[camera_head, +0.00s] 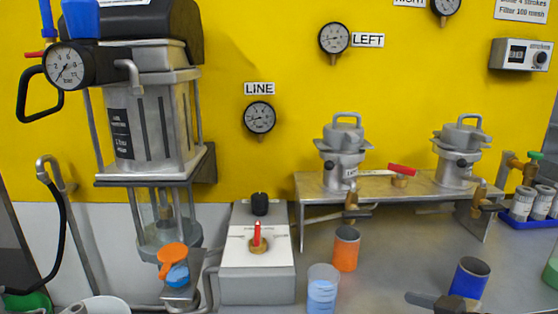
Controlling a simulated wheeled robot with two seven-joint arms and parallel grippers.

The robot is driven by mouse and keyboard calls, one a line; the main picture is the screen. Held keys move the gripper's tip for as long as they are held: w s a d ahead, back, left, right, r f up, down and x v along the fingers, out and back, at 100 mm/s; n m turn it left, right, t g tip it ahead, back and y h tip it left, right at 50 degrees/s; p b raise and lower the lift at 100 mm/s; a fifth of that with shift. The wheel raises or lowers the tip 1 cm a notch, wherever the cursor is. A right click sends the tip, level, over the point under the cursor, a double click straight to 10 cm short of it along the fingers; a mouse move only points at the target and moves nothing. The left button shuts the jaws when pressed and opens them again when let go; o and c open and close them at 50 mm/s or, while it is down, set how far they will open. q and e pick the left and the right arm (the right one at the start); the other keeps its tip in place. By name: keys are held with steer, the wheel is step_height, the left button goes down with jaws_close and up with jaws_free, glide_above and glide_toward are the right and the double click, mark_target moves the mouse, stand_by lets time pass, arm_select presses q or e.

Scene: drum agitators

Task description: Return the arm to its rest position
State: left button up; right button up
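Neither of my grippers can be made out in the head view. A dark grey shape (435,301) is cut off by the bottom edge at the right. I cannot tell whether it is a tool or part of my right arm. No arm shows clearly in front of the pump unit (150,125) at the left or the steel shelf (390,187) at the right.
Two lidded metal pots (343,155) (460,155) stand on the shelf. An orange can (346,248), a clear cup with blue contents (322,290) and a blue can (469,278) stand on the grey bench (400,255). A control box (256,285) with a red lever is left of them.

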steer(key=s+a+f+m+h+p, duration=0.1)
steer(key=s+a+f+m+h, duration=0.1)
steer(key=s+f, duration=0.5)
steer(key=s+a+f+m+h+p, duration=0.1)
steer(key=s+a+f+m+h, duration=0.1)
steer(key=s+a+f, duration=0.3)
step_height(320, 180, down, 2)
steer(key=shift+s+a+f+m, duration=0.3)
steer(key=shift+s+m, duration=0.1)
steer(key=shift+s, duration=0.6)
steer(key=shift+c, duration=0.4)
